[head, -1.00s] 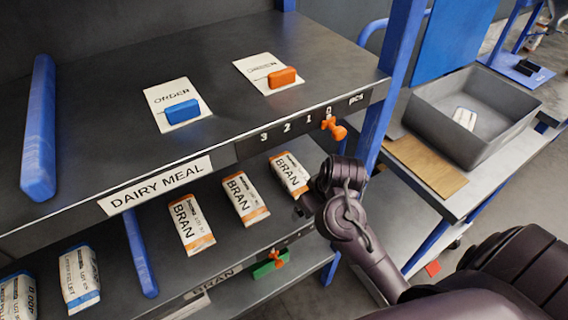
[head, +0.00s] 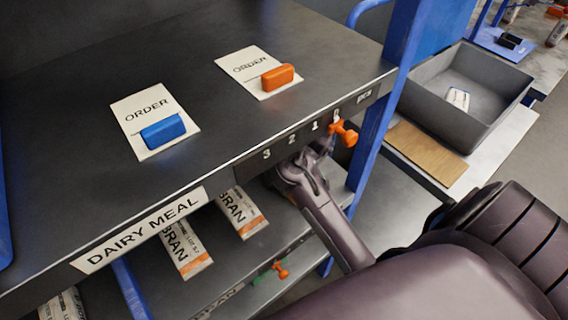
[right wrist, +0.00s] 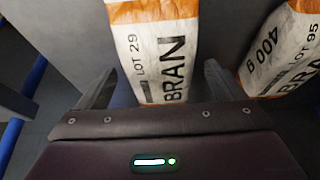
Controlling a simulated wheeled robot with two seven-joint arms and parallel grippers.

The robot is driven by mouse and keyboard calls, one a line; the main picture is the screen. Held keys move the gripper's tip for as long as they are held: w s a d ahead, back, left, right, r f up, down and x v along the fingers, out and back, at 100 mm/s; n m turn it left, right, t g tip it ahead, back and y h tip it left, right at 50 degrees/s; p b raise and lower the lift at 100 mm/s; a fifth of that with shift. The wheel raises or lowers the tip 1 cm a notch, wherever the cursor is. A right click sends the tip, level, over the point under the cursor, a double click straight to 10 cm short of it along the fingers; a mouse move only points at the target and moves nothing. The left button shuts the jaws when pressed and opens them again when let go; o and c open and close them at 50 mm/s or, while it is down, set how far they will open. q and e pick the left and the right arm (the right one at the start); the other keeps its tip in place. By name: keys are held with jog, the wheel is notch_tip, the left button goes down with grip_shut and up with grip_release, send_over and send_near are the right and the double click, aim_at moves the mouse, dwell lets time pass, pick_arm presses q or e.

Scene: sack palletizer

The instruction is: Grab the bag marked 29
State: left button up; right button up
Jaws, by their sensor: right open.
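The bag marked LOT 29 (right wrist: 150,55) shows in the right wrist view, a white BRAN bag with an orange band at its far end. My right gripper (right wrist: 160,80) is open, with one finger on each side of this bag's near end and a gap to each finger. In the head view my right arm reaches under the upper shelf, and the gripper there is hidden by the shelf edge and arm. My left gripper is not in view.
A bag marked LOT 95 (right wrist: 285,50) lies close by on the right in the wrist view. Two BRAN bags (head: 187,248) (head: 241,212) show on the lower shelf. The upper shelf (head: 225,130) overhangs them. A grey bin (head: 470,95) stands at right.

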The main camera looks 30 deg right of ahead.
jog(key=shift+b+x, duration=0.3)
jog(key=shift+x, duration=0.6)
jog(key=shift+w+f, duration=0.1)
jog(key=shift+f, duration=0.15)
jog(key=c, duration=0.7)
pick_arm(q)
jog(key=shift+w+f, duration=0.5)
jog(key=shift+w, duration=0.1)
pick_arm(e)
jog(key=c, duration=0.6)
jog(key=shift+c, duration=0.2)
